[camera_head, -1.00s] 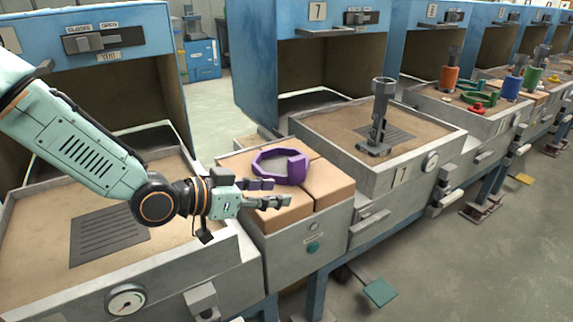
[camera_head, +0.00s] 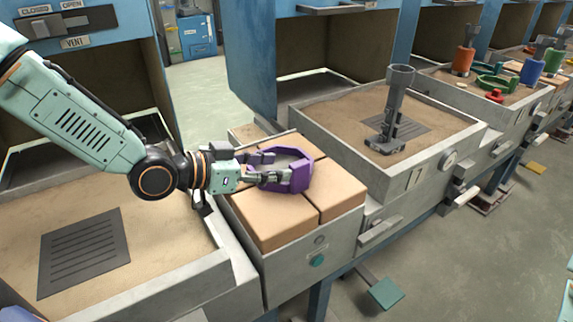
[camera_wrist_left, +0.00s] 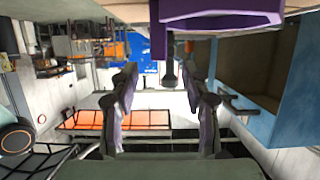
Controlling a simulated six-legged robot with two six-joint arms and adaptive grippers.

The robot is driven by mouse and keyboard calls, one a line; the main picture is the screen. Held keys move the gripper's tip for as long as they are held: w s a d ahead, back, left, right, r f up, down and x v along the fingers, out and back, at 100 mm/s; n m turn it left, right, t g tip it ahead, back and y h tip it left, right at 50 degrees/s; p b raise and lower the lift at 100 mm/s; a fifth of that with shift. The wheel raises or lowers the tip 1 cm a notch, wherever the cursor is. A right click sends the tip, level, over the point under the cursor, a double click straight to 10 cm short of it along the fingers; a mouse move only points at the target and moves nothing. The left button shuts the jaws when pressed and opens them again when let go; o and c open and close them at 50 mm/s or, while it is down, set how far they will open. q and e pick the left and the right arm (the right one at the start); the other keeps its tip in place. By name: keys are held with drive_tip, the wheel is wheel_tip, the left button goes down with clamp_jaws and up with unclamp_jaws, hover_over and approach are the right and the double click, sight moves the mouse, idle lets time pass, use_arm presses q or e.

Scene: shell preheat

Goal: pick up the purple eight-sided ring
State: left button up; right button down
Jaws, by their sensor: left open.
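The purple eight-sided ring (camera_head: 301,176) lies on the tan brick tops (camera_head: 338,189) of the low stand between two sand-filled boxes. It also shows at the top of the left wrist view (camera_wrist_left: 225,17), cut off by the frame edge. My left gripper (camera_head: 270,167) comes in from the left at the ring's left side, with its fingers overlapping the ring in the head view. Its two fingers (camera_wrist_left: 160,85) are apart in the left wrist view, with nothing between them. Whether they touch the ring I cannot tell. My right gripper is in neither view.
A sand-filled box with a grey slotted plate (camera_head: 84,252) is at the left. Another box at the right holds an upright grey tool (camera_head: 392,115). Blue hooded cabinets (camera_head: 320,60) stand behind. Further right are coloured cylinders and a green ring (camera_head: 493,82).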

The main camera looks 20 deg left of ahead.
sight(296, 164)
use_arm(q)
drive_tip(key=shift+w+d+f+b, duration=0.1)
drive_tip(key=shift+d+b, duration=0.3)
drive_tip(key=shift+b, duration=0.1)
drive_tip(key=shift+x, duration=0.8)
drive_tip(key=shift+w+d+b, duration=0.15)
drive_tip(key=shift+d+b, duration=0.05)
drive_tip(key=shift+b, duration=0.4)
drive_tip(key=b+x, duration=0.2)
drive_tip(key=x, duration=0.2)
drive_tip(key=shift+w, duration=0.3)
drive_tip(key=shift+w, duration=0.1)
drive_tip(key=shift+c, duration=0.2)
drive_tip(key=shift+c, duration=0.8)
clamp_jaws()
